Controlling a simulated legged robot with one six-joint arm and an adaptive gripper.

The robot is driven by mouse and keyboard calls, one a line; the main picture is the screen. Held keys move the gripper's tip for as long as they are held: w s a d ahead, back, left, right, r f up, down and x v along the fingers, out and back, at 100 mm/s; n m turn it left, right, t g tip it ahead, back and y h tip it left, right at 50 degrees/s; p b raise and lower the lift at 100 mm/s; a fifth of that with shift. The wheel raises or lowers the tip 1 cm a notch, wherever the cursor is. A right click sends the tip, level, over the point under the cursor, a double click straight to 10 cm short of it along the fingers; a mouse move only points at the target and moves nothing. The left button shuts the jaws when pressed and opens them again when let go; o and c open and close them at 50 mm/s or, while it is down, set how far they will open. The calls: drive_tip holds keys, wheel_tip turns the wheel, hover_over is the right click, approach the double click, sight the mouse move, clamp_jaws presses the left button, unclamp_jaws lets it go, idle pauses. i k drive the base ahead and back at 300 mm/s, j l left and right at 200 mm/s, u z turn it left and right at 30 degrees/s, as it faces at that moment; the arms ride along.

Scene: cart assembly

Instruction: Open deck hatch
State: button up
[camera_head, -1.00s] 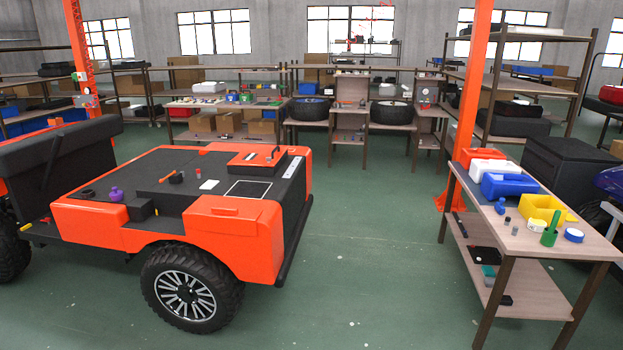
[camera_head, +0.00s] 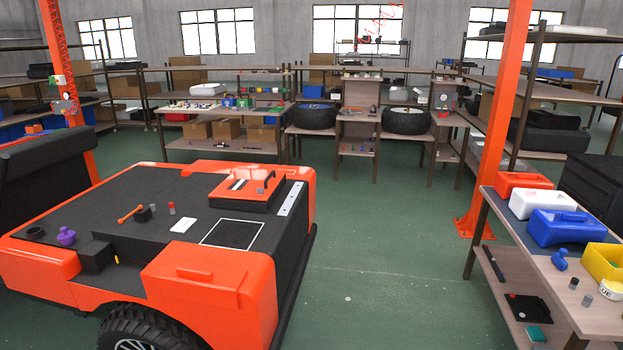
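The orange and black cart (camera_head: 140,235) stands at the left, its dark flat deck facing up. On the deck's far right part lies an orange square hatch panel (camera_head: 240,186) with a dark upright handle (camera_head: 265,183); it looks shut. A white-outlined dark square (camera_head: 232,234) lies nearer on the deck. An orange lever (camera_head: 131,214) on a black block, a purple knob (camera_head: 67,236), small cylinders and a white card (camera_head: 183,225) are also on the deck. My gripper is not in view.
A wooden table (camera_head: 560,310) at the right holds orange, white, blue and yellow boxes. An orange post (camera_head: 500,130) stands behind it. Workbenches and shelves line the back. Green floor (camera_head: 370,250) is clear between cart and table.

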sight(243, 184)
drive_tip(key=i, duration=1.45)
drive_tip(key=i+u, duration=0.25)
drive_tip(key=i, duration=0.25)
drive_tip(key=i+l+u, duration=0.25)
drive_tip(key=i, duration=0.2)
drive_tip(key=i+l+u, duration=0.25)
drive_tip(key=i, duration=0.2)
drive_tip(key=i+l+u, duration=0.25)
drive_tip(key=u, duration=0.15)
drive_tip(key=i+l+u, duration=0.55)
drive_tip(key=l+u, duration=0.25)
